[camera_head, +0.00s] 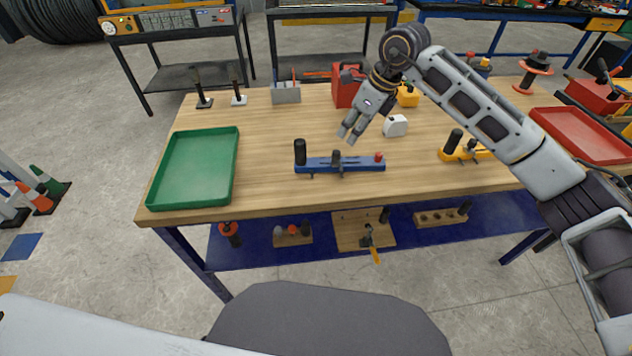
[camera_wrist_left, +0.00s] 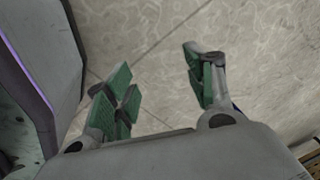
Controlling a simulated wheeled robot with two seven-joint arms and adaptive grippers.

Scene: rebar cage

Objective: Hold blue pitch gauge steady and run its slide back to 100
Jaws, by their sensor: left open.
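The blue pitch gauge (camera_head: 358,164) lies on the wooden workbench near its front edge. A black upright handle (camera_head: 300,152) stands at its left end, a dark slide (camera_head: 337,158) sits near mid-bar, and a red knob (camera_head: 379,157) is at the right end. The scale marks are too small to read. My right gripper (camera_head: 347,135) hangs above and behind the gauge, fingertips apart, empty and not touching it. My left gripper (camera_wrist_left: 160,90) shows only in the left wrist view, open and empty over bare concrete floor, away from the gauge.
A green tray (camera_head: 168,187) lies left of the gauge. A yellow gauge (camera_head: 480,154) and a red tray (camera_head: 580,134) are to the right. A white block (camera_head: 395,126) and a red box (camera_head: 345,88) stand behind. Bench space directly around the blue gauge is clear.

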